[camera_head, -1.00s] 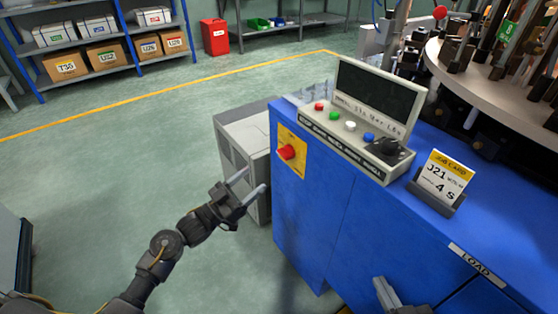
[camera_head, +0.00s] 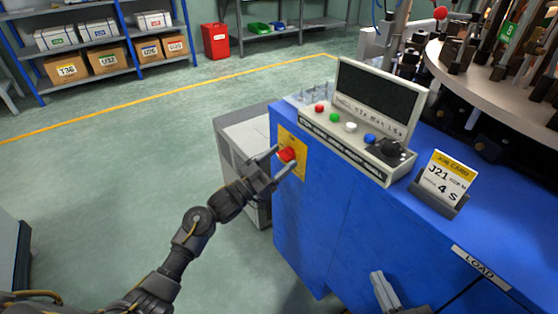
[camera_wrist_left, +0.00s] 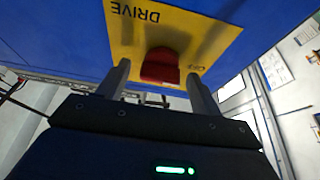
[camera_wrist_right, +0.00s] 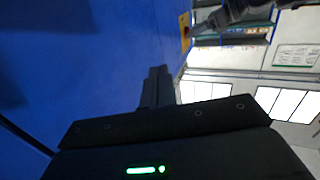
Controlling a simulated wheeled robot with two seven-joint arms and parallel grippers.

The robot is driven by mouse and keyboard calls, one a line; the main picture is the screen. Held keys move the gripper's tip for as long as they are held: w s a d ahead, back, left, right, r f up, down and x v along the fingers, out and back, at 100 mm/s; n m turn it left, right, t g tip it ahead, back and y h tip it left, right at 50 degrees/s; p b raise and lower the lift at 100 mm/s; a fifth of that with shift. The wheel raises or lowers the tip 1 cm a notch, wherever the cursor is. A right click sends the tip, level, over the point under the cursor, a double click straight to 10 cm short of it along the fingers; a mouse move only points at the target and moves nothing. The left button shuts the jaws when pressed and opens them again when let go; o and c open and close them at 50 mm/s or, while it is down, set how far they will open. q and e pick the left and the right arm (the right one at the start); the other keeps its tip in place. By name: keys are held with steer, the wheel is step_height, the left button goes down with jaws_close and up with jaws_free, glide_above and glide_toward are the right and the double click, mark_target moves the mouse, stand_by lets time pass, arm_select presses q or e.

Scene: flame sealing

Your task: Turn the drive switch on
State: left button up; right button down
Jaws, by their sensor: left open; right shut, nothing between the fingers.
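The drive switch (camera_head: 287,154) is a red knob on a yellow plate (camera_head: 300,165) on the side of the blue cabinet. In the left wrist view the red knob (camera_wrist_left: 160,66) shows between my fingers, on the yellow plate (camera_wrist_left: 205,38) marked DRIVE. My left gripper (camera_head: 277,164) is open, with a finger on either side of the knob; I cannot tell whether either finger touches it. My right gripper (camera_head: 378,278) is shut and empty, low in front of the cabinet; its closed fingers (camera_wrist_right: 156,82) also show in the right wrist view.
The blue cabinet (camera_head: 335,220) carries a console (camera_head: 350,140) with coloured buttons and a dark screen, and a job card (camera_head: 445,178). A round table (camera_head: 470,70) with fixtures stands at the back right. A grey box (camera_head: 240,145) stands beside the cabinet. Floor at the left is clear.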

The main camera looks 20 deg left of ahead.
arm_select(q)
steer(key=shift+c, duration=0.3)
steer(key=c, duration=0.9)
steer(key=shift+w+a+r+m+g+h+b, duration=0.2)
steer(key=shift+m+g+b, duration=0.9)
steer(key=shift+m, duration=2.65)
steer(key=shift+s+d+f+m+g+h+b, duration=0.1)
steer(key=shift+m+g+h+b, duration=0.2)
steer(key=shift+m+g, duration=2.5)
steer(key=shift+w+a+r+m+g+h+b, duration=0.15)
steer(key=shift+m+g+b, duration=0.45)
steer(key=shift+m, duration=4.05)
arm_select(e)
step_height(320, 180, up, 9)
steer(key=s+d+t+y, duration=0.1)
steer(key=s+t+y, duration=0.1)
steer(key=t+y, duration=0.2)
steer(key=shift+f+t, duration=0.15)
steer(key=shift+t, duration=1.55)
arm_select(q)
steer(key=shift+s, duration=0.1)
arm_select(e)
steer(key=shift+d, duration=0.1)
